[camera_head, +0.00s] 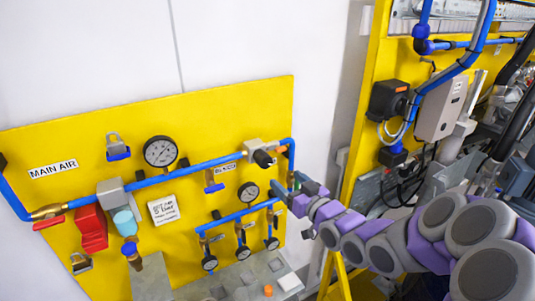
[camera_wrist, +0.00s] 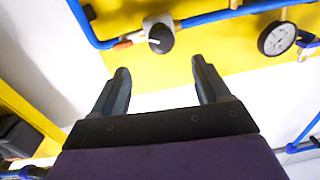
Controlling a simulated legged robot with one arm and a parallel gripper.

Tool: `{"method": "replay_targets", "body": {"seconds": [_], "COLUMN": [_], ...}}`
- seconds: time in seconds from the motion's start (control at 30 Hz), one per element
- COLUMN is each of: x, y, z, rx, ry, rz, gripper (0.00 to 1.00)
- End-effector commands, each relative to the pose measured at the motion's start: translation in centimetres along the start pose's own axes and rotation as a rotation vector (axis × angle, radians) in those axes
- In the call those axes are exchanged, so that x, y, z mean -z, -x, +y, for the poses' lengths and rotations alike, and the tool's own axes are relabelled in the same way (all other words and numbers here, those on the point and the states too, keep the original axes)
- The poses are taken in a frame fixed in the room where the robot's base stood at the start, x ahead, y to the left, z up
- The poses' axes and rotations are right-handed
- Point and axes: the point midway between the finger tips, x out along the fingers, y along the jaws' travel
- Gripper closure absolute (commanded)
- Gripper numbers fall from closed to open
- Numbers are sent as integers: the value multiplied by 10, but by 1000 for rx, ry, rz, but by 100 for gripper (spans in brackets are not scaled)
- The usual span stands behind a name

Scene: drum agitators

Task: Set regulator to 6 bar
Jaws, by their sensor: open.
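The regulator is a pale block (camera_head: 254,147) with a black knob (camera_head: 263,158) at the right end of the upper blue pipe on the yellow panel. In the wrist view the knob (camera_wrist: 160,38) is dark and round with a white pointer line, and the picture is turned over. My gripper (camera_head: 284,184) is open and empty, below and right of the knob in the head view. In the wrist view its fingertips (camera_wrist: 160,68) stand apart, with the knob beyond and between them. I see no contact. The large gauge (camera_head: 160,151) also shows in the wrist view (camera_wrist: 278,38); its reading is too small to tell.
A smaller gauge (camera_head: 248,191) sits below the regulator. Several small gauges hang from the lower blue pipes (camera_head: 240,214). A red valve block (camera_head: 92,228) is at left. A yellow frame with machinery (camera_head: 440,100) stands at right, close to my arm.

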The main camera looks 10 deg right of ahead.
Motion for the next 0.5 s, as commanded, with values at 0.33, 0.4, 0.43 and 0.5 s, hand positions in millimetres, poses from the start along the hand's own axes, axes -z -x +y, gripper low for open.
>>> {"method": "replay_targets", "body": {"seconds": [0.33,0.4,0.43,0.5], "x": [1,1,1,2], "y": [-48,-58,-63,-73], "z": [1,1,1,1], "rx": [4,4,3,3], "ry": [0,-2,-2,0], "rz": [1,1,1,2], "gripper": [24,24,24,24]}}
